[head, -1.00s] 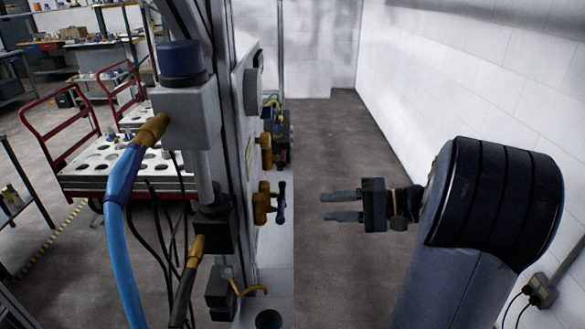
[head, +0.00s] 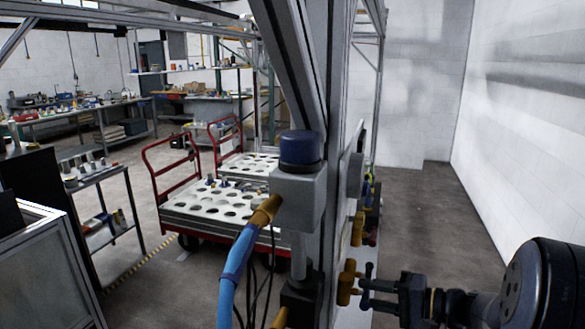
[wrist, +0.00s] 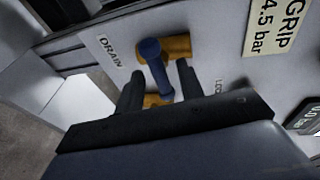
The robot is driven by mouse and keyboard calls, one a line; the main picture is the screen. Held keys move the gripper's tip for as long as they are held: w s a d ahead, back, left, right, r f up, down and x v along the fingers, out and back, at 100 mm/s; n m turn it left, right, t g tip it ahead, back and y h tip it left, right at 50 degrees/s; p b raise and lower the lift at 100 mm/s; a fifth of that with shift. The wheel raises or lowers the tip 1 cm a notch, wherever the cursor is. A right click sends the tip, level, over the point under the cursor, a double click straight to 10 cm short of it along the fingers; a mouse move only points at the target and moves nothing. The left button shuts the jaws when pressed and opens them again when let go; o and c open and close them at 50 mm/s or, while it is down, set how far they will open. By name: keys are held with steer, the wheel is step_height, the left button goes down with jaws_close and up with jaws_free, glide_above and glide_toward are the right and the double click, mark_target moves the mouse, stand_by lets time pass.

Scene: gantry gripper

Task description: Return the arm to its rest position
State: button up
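My gripper (head: 372,293) is at the right side of the equipment panel, close to a brass valve (head: 346,281) with a dark blue handle. In the wrist view, my gripper (wrist: 160,70) has its two dark fingers apart. The brass valve body (wrist: 178,46) shows behind the handle, beside a DRAIN label (wrist: 110,50). Whether a finger touches the handle cannot be told. The lower brass part is partly hidden by my gripper.
A second brass valve (head: 357,228) sits farther along the panel. A grey box with a blue cap (head: 300,150) and a blue hose (head: 236,272) stand left of the panel. Red carts (head: 215,215) are behind. Open floor (head: 432,215) lies between panel and white wall (head: 530,120).

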steer(key=b+v, duration=0.2)
steer(key=v, duration=0.9)
steer(key=w+a+f+n+t+p, duration=0.1)
steer(key=w+a+n, duration=0.1)
steer(key=a+n, duration=0.1)
steer(key=w+a+f+n+t+y+p, duration=0.1)
steer(key=w+a+n, duration=0.2)
steer(key=a, duration=0.3)
steer(key=shift+a+n, duration=0.3)
steer(key=shift+n, duration=0.4)
steer(key=shift+f, duration=0.15)
stand_by(0.5)
